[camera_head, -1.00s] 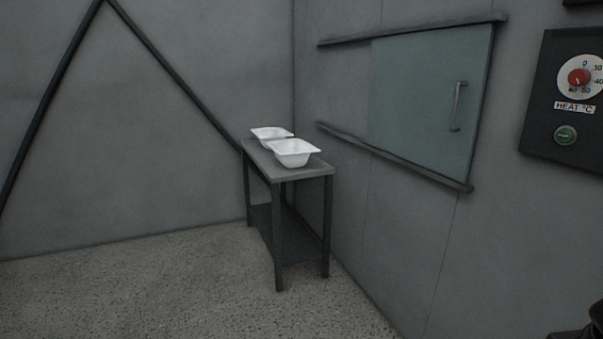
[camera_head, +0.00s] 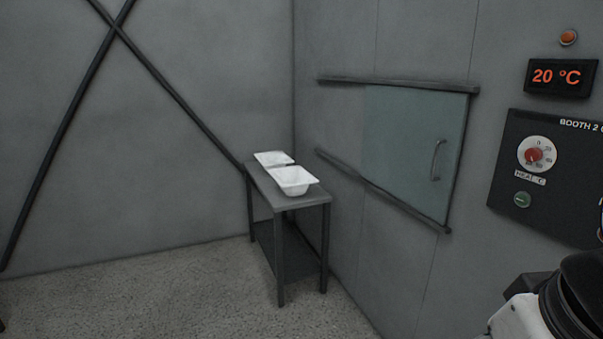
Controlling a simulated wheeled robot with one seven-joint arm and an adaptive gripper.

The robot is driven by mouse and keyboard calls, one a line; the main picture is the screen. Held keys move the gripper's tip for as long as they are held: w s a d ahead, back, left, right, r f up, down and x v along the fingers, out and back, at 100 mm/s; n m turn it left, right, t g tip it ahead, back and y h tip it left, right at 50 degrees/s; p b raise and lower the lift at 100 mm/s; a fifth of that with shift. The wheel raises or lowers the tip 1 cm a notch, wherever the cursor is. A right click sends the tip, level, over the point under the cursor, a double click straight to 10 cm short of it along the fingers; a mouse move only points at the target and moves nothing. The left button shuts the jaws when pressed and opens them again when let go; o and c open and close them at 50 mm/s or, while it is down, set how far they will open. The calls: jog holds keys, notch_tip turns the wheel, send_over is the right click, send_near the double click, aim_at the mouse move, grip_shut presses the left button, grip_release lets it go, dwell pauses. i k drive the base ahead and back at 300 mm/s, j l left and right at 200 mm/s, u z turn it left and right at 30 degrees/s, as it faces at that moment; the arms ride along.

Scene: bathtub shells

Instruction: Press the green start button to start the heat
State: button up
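The green start button (camera_head: 522,200) is a small round button low on a dark control panel (camera_head: 505,180) on the right wall. Above it is the heat dial (camera_head: 534,155), white with a red knob and a "HEAT °C" label. A display (camera_head: 561,78) above the panel reads 20 °C in orange. Part of my arm, white and black, shows in the lower right corner, below the panel. My gripper's fingers cannot be made out.
A grey table (camera_head: 310,202) stands in the corner with two white tub shells (camera_head: 292,181) on it. A greenish sliding door (camera_head: 410,145) with a handle is on the right wall. An orange lamp (camera_head: 568,37) is above the display. The floor at left is clear.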

aim_at(522, 200)
jog(key=i+l+z, duration=0.1)
jog(key=z, duration=0.65)
jog(key=l, duration=0.05)
